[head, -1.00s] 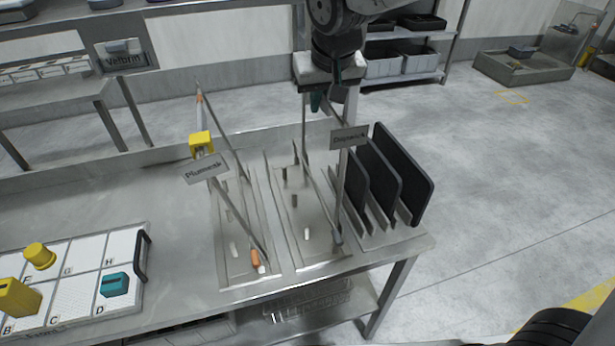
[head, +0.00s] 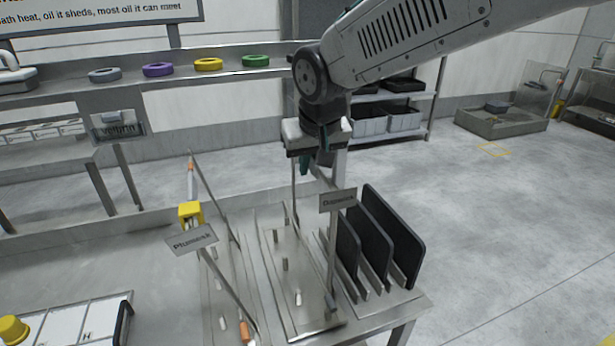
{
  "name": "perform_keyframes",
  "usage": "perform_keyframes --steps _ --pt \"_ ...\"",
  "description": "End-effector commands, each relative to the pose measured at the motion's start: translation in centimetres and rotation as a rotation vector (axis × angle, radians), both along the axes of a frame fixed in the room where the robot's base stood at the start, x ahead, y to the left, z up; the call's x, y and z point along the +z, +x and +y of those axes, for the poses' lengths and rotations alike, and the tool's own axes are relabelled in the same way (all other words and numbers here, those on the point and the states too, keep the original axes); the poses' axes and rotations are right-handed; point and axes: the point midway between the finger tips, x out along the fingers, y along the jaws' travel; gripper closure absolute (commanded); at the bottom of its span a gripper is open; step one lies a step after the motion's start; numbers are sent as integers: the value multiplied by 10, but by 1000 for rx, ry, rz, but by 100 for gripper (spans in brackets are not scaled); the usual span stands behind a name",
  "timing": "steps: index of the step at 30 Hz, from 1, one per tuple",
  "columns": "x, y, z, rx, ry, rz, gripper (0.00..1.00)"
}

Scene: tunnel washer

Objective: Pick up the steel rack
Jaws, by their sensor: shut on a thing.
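A steel rack (head: 272,262) with a flat base, short upright pegs, tall end posts and a top bar stands on the steel table. A grey name plate (head: 338,201) is on its near post. My gripper (head: 317,165) points down at the top of this rack and is shut on its top bar. The jaws partly hide the bar. The base looks level, and I cannot tell whether it touches the table. A similar steel rack (head: 212,290) stands to the left, with its own plate (head: 192,240) and a yellow block (head: 190,213) at its top.
Black upright panels (head: 398,240) stand close to the right of the held rack. A white lettered tray (head: 75,325) with a yellow piece (head: 12,329) is at lower left. Coloured rings (head: 208,64) lie on a back shelf. Open floor (head: 510,220) lies to the right.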

Motion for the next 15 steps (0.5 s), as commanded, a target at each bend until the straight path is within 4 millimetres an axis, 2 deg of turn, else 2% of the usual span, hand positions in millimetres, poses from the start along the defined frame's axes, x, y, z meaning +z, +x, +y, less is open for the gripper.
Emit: perform_keyframes --steps 3,10,15 --pt "14 1 1 0 4 -6 100" --pt "30 1 1 0 4 -6 100" --pt "31 -13 -3 1 3 -4 100"
